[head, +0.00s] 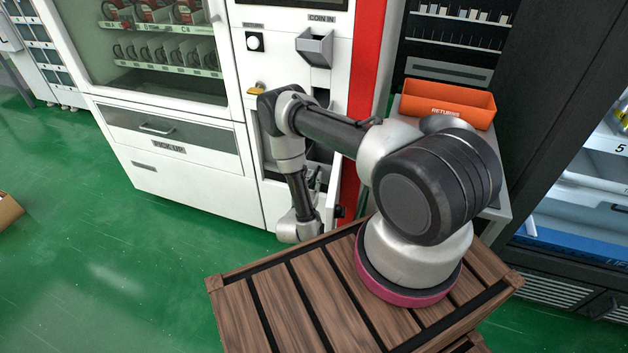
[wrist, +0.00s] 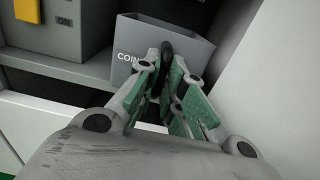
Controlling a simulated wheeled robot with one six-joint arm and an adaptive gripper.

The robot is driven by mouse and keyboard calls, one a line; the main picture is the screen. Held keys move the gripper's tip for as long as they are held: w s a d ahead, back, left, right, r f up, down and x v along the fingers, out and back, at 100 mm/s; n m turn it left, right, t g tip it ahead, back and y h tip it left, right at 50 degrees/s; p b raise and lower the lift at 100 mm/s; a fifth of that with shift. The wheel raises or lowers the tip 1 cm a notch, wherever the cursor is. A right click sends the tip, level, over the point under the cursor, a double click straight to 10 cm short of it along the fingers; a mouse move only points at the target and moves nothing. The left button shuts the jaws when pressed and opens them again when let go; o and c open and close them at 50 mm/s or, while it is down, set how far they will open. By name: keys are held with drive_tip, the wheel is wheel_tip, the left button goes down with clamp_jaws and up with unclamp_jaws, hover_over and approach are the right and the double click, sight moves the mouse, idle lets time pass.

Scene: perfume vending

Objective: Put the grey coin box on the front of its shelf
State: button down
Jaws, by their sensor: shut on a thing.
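The grey coin box (wrist: 199,45), open at the top and lettered "COIN" on its front, is in the upper middle of the wrist view. My gripper (wrist: 165,72) is shut on the box at a dark part of its front. The fingers hide part of the lettering. The grey shelf (wrist: 65,70) shows to the left of the box. I cannot tell whether the box rests on the shelf or is held just above it. In the head view my arm hides the box.
A grey switch box (wrist: 60,32) marked "ON", with a yellow part, stands left of the coin box. A pale wall (wrist: 270,70) rises close on the right. In the head view, an orange returns bin (head: 450,100) stands beside the vending machine (head: 180,190).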

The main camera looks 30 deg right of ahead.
drive_tip(key=c, duration=1.5)
unclamp_jaws()
drive_tip(key=shift+f, duration=0.1)
drive_tip(key=v, duration=1.2)
drive_tip(key=shift+r, duration=0.2)
drive_tip(key=shift+s, duration=0.1)
